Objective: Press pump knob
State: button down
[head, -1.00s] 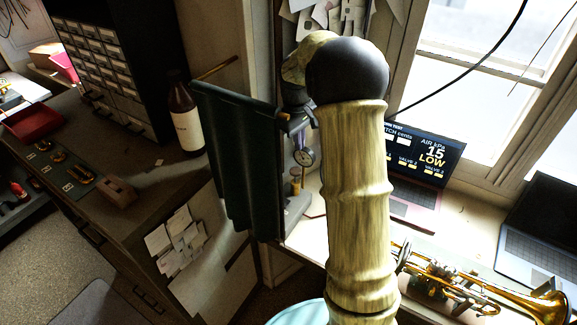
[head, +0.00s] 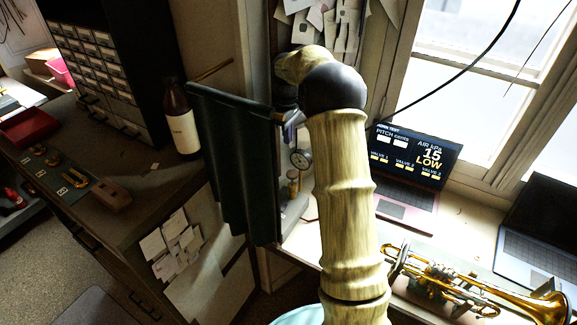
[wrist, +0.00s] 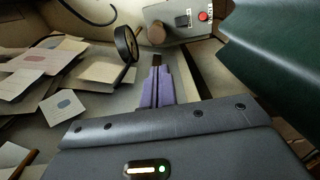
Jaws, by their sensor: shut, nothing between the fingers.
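The pump knob is a brown, rounded knob (wrist: 156,34) on the pale pump in the wrist view. It also shows as a small brown knob (head: 293,174) below the gauge in the head view. A black-rimmed gauge (wrist: 125,44) is left of the knob in the wrist view. My gripper (wrist: 156,62) has its purple fingers shut with nothing between them. Its tips point toward the knob and appear short of it; contact is not visible. In the head view my arm hides part of the gripper and pump.
A dark green curtain (head: 232,160) hangs close to the left of the pump. A laptop (head: 410,165) reads AIR kPa 15 LOW. A brass trumpet (head: 470,290) lies at the right. Paper cards (wrist: 40,80) are at the left in the wrist view. A red button (wrist: 203,16) is beside the knob.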

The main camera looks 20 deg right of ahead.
aim_at(289, 173)
notch_tip(289, 173, down, 13)
jog(key=p, duration=0.4)
jog(key=shift+d+r, duration=0.1)
jog(key=shift+r, duration=0.1)
jog(key=shift+f, duration=0.15)
notch_tip(289, 173, down, 4)
jog(key=shift+r+b, duration=0.15)
jog(key=shift+b, duration=0.95)
jog(key=shift+s, duration=0.2)
